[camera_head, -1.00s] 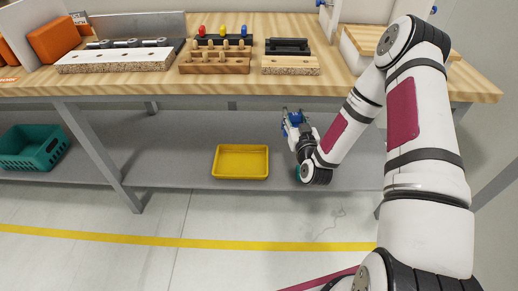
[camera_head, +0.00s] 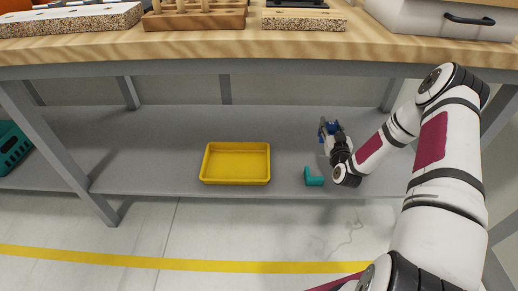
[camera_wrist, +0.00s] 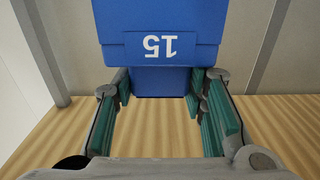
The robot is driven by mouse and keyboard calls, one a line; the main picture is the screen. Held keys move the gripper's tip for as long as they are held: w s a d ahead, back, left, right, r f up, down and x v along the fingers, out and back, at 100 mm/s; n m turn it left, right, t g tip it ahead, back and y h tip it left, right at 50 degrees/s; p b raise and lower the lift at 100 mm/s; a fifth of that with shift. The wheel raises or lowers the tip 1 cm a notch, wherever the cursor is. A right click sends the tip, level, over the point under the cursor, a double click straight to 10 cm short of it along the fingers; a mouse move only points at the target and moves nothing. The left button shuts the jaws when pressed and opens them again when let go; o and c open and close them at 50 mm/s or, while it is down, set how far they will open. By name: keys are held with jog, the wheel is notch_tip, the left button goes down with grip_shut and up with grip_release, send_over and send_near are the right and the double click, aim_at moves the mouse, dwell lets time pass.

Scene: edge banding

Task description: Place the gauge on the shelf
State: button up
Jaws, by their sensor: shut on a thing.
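The gauge is a blue block (camera_wrist: 160,45) marked "15", which reads upside down in the wrist view. My gripper (camera_wrist: 160,88) is shut on its narrower part, with a teal pad on each side. In the head view my gripper (camera_head: 330,134) holds the blue gauge (camera_head: 329,126) below the bench top, at the right part of the grey lower shelf (camera_head: 285,125). It appears to be above the shelf surface; the exact gap cannot be told. My fingers partly hide the gauge there.
A yellow tray (camera_head: 236,180) and a small teal L-shaped piece (camera_head: 313,181) stand on the lower shelf, left of my gripper. The wooden bench top (camera_head: 250,52) is overhead. Table legs (camera_head: 60,155) stand at the sides. Bare shelf lies behind the tray.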

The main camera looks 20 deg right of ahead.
jog(key=shift+w+d+f+b, duration=0.3)
jog(key=shift+d+f+b, duration=0.1)
jog(key=shift+d+f, duration=0.45)
jog(key=b, duration=0.5)
send_over(324, 162)
jog(key=f, duration=1)
jog(key=shift+w, duration=0.2)
jog(key=shift+s+f, duration=0.1)
jog(key=shift+f, duration=0.45)
jog(key=o, duration=1.4)
jog(key=shift+f, duration=0.15)
jog(key=shift+r, duration=0.45)
jog(key=p+v, duration=0.1)
jog(key=v, duration=0.2)
jog(key=p+v, duration=0.2)
jog(key=v, duration=0.2)
jog(key=p+v, duration=0.2)
jog(key=v, duration=0.1)
jog(key=shift+s+a+r, duration=0.2)
jog(key=shift+a+r, duration=0.05)
jog(key=shift+r, duration=0.05)
jog(key=shift+s+a, duration=0.15)
jog(key=shift+s, duration=0.5)
